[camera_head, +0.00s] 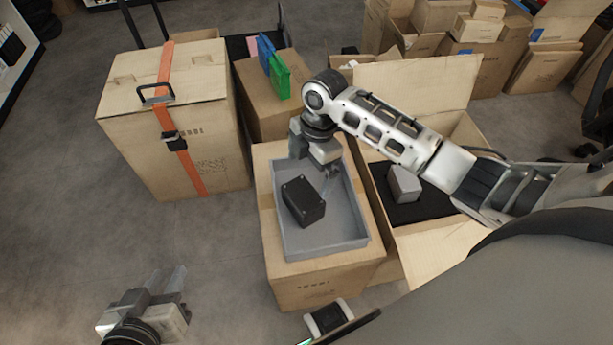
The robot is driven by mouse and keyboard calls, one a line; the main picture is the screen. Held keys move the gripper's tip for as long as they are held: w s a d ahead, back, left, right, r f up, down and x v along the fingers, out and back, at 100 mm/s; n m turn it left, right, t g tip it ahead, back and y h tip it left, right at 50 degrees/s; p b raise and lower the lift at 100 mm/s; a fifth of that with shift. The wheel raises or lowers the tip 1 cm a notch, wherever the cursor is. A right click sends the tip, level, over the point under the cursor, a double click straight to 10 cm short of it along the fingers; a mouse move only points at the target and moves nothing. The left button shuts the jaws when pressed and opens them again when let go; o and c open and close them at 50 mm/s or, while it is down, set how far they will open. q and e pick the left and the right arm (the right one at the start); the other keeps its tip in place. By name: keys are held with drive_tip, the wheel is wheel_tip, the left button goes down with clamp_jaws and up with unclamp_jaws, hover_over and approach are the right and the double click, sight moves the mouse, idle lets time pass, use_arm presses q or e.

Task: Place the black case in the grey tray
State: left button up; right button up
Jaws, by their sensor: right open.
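The black case (303,201) is a small dark box with screws at its corners. It lies inside the grey tray (340,243), toward the tray's left wall, apparently on its floor. The tray sits on top of a carton. My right gripper (329,182) is over the back part of the tray, just behind and right of the case. It is open and does not appear to hold the case; its fingertips are small and partly blurred. My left gripper (168,282) is low at the left, over the floor and far from the tray; its finger gap is unclear.
An open carton (432,240) right of the tray holds a small grey box (404,184) on black lining. A large strapped carton (215,135) stands at left. Another carton (262,110) bears green and blue items.

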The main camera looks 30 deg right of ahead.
drive_tip(key=s+a+f+m+t+y, duration=0.1)
drive_tip(key=s+a+m, duration=0.1)
drive_tip(key=a, duration=0.1)
drive_tip(key=s+a+m+t+y, duration=0.1)
drive_tip(key=s+a+m+t, duration=0.1)
drive_tip(key=a+m, duration=0.1)
drive_tip(key=s+a+f+m+t+y, duration=0.1)
drive_tip(key=s+a+m, duration=0.1)
drive_tip(key=s+a, duration=0.1)
drive_tip(key=shift+s+a+f+m+t, duration=0.1)
drive_tip(key=shift+a+f+m+t, duration=0.2)
drive_tip(key=shift+t, duration=0.1)
drive_tip(key=s+d+r+m+t, duration=0.1)
drive_tip(key=s+r+m+t, duration=0.4)
drive_tip(key=m, duration=0.4)
drive_tip(key=shift+s+d+r+m+t, duration=0.3)
drive_tip(key=shift+r+t, duration=0.2)
drive_tip(key=shift+r, duration=0.3)
